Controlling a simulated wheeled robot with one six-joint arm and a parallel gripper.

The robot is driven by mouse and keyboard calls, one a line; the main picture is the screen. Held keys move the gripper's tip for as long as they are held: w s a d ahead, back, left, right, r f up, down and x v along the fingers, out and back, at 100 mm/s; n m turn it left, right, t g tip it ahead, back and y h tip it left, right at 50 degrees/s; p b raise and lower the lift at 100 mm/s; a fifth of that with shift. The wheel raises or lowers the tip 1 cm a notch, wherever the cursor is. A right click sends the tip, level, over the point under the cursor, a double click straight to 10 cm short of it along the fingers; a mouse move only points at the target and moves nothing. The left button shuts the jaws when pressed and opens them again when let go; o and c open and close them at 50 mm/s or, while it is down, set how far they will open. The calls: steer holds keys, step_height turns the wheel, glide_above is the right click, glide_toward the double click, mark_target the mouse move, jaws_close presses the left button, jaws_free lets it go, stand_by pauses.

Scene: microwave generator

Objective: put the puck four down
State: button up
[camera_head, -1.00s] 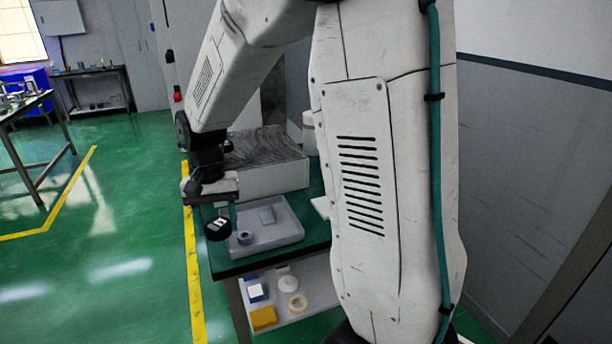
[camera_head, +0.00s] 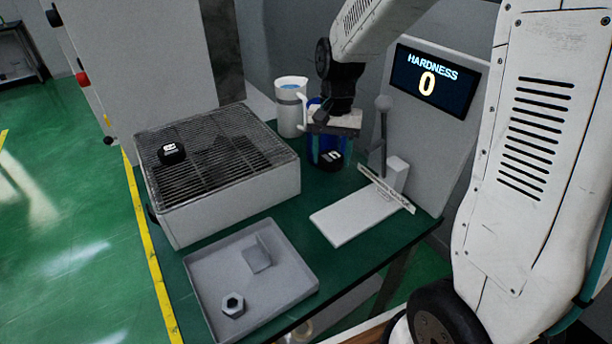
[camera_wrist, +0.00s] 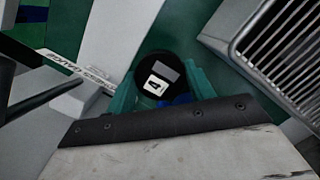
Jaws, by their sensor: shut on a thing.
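Puck four (camera_wrist: 153,80) is a dark round puck with a white label reading 4. My gripper (camera_wrist: 158,84) is shut on it, with teal fingers on either side. In the head view my gripper (camera_head: 331,148) hangs down at the back of the green table, and the puck (camera_head: 331,158) shows low between its fingers. A blue vessel or part shows right behind the fingers; its shape is mostly hidden. Another black puck (camera_head: 172,152) with a white label lies on the wire grille (camera_head: 215,150); its number is unclear.
A grey tray (camera_head: 205,300) in front holds a hex nut (camera_head: 232,304) and a grey block (camera_head: 257,253).

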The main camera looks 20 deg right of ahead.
mark_target(329, 194)
step_height(329, 194, down, 9)
steer(key=shift+r, duration=0.1)
stand_by(0.3)
steer(key=shift+f, duration=0.2)
steer(key=o, duration=0.8)
